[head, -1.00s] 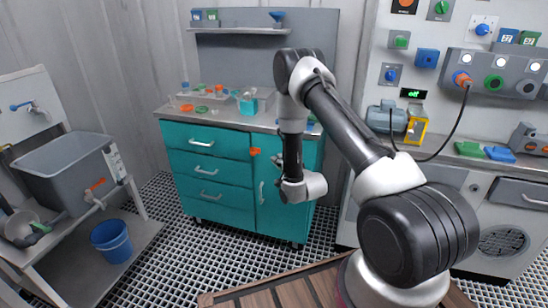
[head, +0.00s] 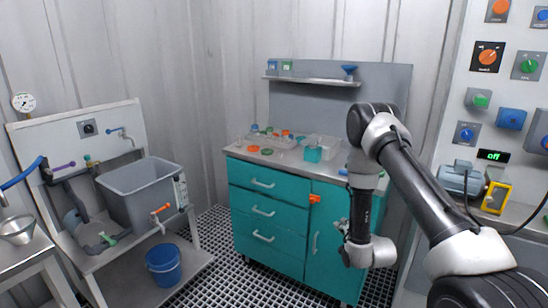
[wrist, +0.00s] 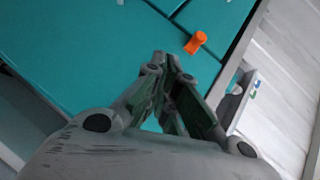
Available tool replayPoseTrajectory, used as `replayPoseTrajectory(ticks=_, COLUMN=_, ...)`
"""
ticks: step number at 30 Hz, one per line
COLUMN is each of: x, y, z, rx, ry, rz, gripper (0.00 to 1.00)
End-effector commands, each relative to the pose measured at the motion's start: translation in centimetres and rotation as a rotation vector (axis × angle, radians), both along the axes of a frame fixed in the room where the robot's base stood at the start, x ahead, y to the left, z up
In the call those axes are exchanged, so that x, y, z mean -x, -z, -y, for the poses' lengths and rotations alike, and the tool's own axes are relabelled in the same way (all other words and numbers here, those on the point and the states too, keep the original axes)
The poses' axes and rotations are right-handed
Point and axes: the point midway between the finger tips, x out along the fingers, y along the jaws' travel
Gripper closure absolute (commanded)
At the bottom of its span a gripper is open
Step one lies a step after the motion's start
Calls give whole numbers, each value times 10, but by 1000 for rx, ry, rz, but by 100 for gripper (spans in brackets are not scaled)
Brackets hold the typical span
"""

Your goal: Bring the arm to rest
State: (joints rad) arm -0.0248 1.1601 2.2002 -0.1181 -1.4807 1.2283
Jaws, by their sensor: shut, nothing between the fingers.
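My gripper (wrist: 168,62) is shut and empty in the wrist view, its fingertips together. Behind it are the teal front of the cabinet (wrist: 70,45) and an orange piece (wrist: 195,42) on that front, apart from the fingers. In the head view my arm reaches up from the lower right, bends at the top and hangs down in front of the teal cabinet (head: 262,208). My gripper (head: 340,226) shows small there, at the left of the wrist, near the cabinet door.
A grey tank (head: 140,190) on a stand and a blue bucket (head: 163,265) are at the left. The cabinet's worktop (head: 283,162) carries small coloured parts and clear trays. A panel with knobs (head: 487,57) is at the right. The grating floor between tank and cabinet is clear.

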Motion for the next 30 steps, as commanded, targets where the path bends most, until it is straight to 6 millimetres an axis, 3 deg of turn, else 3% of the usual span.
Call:
replayPoseTrajectory(ticks=2, x=23, y=43, z=3, rx=137, ry=-46, rz=-181, gripper=100)
replayPoseTrajectory(ticks=4, x=58, y=82, z=8, rx=270, ry=-118, rz=-379, gripper=100)
replayPoseTrajectory(ticks=6, x=87, y=94, z=13, rx=388, ry=-208, rz=-546, gripper=100)
replayPoseTrajectory(ticks=8, x=108, y=88, z=18, rx=476, ry=-292, rz=-669, gripper=100)
replayPoseTrajectory(ticks=11, x=142, y=55, z=26, rx=594, ry=-441, rz=-840, gripper=100)
replayPoseTrajectory(ticks=18, x=216, y=-72, z=38, rx=738, ry=-755, rz=-1074, gripper=100)
replayPoseTrajectory(ticks=24, x=277, y=-176, z=42, rx=786, ry=-926, rz=-1130, gripper=100)
replayPoseTrajectory(ticks=30, x=335, y=-261, z=42, rx=822, ry=-998, rz=-1098, gripper=100)
